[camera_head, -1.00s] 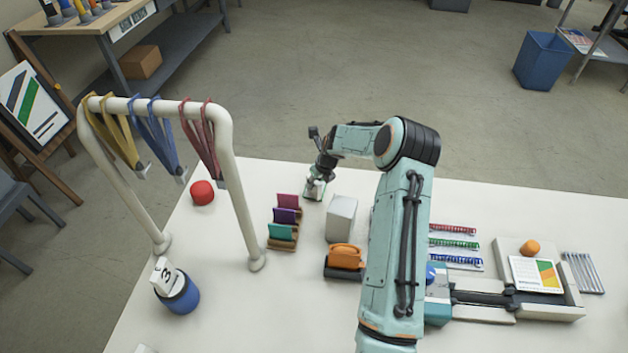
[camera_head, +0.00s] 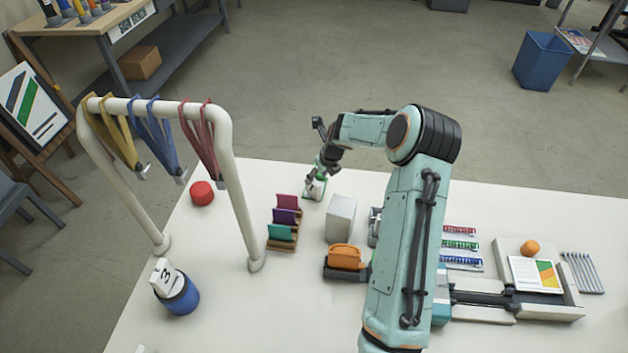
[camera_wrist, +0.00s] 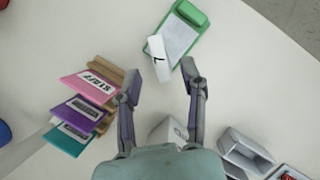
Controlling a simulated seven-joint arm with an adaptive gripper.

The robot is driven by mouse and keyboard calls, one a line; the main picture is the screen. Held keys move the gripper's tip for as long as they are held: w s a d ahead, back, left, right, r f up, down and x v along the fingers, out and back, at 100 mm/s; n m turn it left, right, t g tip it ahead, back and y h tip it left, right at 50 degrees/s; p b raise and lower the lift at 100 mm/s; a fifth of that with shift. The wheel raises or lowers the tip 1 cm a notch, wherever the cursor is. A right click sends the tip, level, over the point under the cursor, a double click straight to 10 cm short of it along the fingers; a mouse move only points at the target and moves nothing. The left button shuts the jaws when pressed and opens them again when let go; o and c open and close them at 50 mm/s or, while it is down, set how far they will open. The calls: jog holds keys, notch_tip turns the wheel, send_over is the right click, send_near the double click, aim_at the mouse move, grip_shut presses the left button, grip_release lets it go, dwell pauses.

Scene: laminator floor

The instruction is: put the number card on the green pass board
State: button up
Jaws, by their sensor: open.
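The green pass board (camera_wrist: 180,35), a clipboard-like board with a white sheet, lies at the top of the wrist view. A white number card (camera_wrist: 159,58) with a black mark, partly seen, lies or stands over the board's lower left edge; I cannot tell which. My gripper (camera_wrist: 160,77) is open, its fingertips apart on either side just short of the card, and nothing shows held. In the head view my gripper (camera_head: 322,172) is low over the green board (camera_head: 315,190) at the table's far edge. The card is too small to make out there.
Pink, purple and teal cards stand in a wooden rack (camera_head: 283,245) left of my gripper. A grey-white block (camera_head: 340,219) and an orange item (camera_head: 345,257) stand nearer. A blue cup (camera_head: 180,297) with a white "3" tag is by the lanyard rail (camera_head: 240,200).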

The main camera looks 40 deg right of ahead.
jog(key=v, duration=0.7)
jog(key=shift+s+r, duration=0.2)
jog(key=shift+r, duration=0.15)
jog(key=s+a+r+n+g, duration=0.1)
jog(key=s+a+r+n, duration=0.5)
jog(key=a+n, duration=0.3)
jog(key=s+a+r+n+g, duration=0.2)
jog(key=s+a+r+n, duration=0.4)
jog(key=n, duration=0.4)
jog(key=s+a+f+n+g, duration=0.1)
jog(key=s+a+f+n, duration=0.1)
jog(key=s+a+n, duration=1.1)
jog(key=s+n, duration=0.2)
jog(key=n, duration=0.3)
jog(key=shift+g+y, duration=0.3)
jog(key=shift+y, duration=0.1)
